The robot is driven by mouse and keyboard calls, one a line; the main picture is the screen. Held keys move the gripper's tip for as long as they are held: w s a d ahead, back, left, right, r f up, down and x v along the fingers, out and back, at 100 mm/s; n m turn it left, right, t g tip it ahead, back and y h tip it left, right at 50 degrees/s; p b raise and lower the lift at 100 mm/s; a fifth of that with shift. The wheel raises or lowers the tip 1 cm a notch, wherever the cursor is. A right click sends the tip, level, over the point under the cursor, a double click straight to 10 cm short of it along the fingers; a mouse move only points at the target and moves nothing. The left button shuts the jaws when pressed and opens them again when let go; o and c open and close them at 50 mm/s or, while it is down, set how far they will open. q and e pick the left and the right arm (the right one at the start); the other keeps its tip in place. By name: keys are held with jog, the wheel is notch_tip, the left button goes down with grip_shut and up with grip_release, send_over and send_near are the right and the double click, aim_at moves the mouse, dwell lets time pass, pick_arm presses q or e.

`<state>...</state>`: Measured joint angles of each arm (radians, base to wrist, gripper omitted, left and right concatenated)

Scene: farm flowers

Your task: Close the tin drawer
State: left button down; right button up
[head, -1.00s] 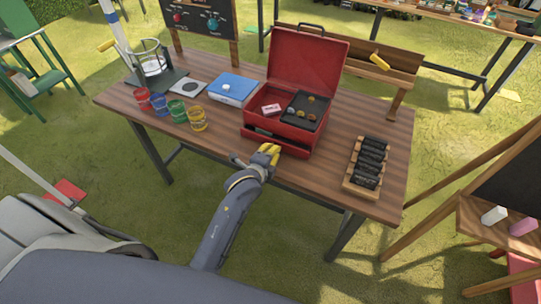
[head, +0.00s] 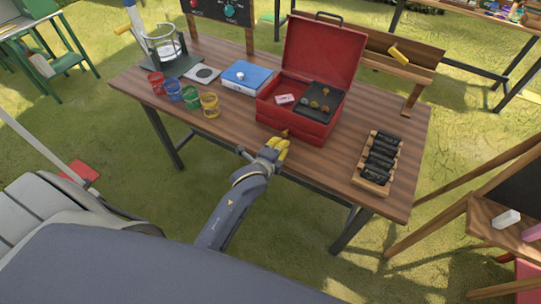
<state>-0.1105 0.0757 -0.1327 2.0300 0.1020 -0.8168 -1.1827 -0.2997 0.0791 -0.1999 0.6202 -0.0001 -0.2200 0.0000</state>
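The red tin box (head: 298,122) stands on the wooden table with its lid raised. Its tin drawer (head: 283,131) is low in the front, with a small brass-coloured knob; its front looks flush or nearly flush with the box. My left gripper (head: 280,147), with yellow fingertips, is just in front of and below the drawer front. The fingertips look together, with nothing seen between them. I cannot tell whether they touch the tin. My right gripper is not in view.
Several paint cans (head: 192,98) and a blue box (head: 246,75) stand left of the tin. A wooden rack of dark rolls (head: 379,160) lies to its right. Bare tabletop lies between tin and rack.

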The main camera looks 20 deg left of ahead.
pick_arm(q)
jog(key=v, duration=0.9)
notch_tip(320, 180, down, 16)
jog(key=s+n+g, duration=0.1)
jog(key=n+g, duration=0.2)
jog(key=s+f+n+g, duration=0.2)
jog(key=s+f, duration=0.3)
jog(key=f, duration=0.4)
jog(key=s+a+f+n+g, duration=0.15)
jog(key=s+f, duration=0.35)
jog(key=f, duration=0.5)
jog(key=s+f+n+g, duration=0.1)
jog(key=s+f+n, duration=0.1)
jog(key=s+f, duration=0.5)
jog(key=s+a+f+n+g, duration=0.1)
jog(key=s+f+n, duration=0.1)
jog(key=s+f, duration=0.3)
jog(key=s+a+f+n+g, duration=0.1)
jog(key=s+f, duration=0.5)
jog(key=s, duration=0.6)
jog(key=s+a+f+n+g, duration=0.1)
jog(key=s+f+n+g, duration=0.2)
jog(key=s, duration=0.6)
notch_tip(320, 180, down, 3)
jog(key=shift+r, duration=0.1)
jog(key=shift+a, duration=0.1)
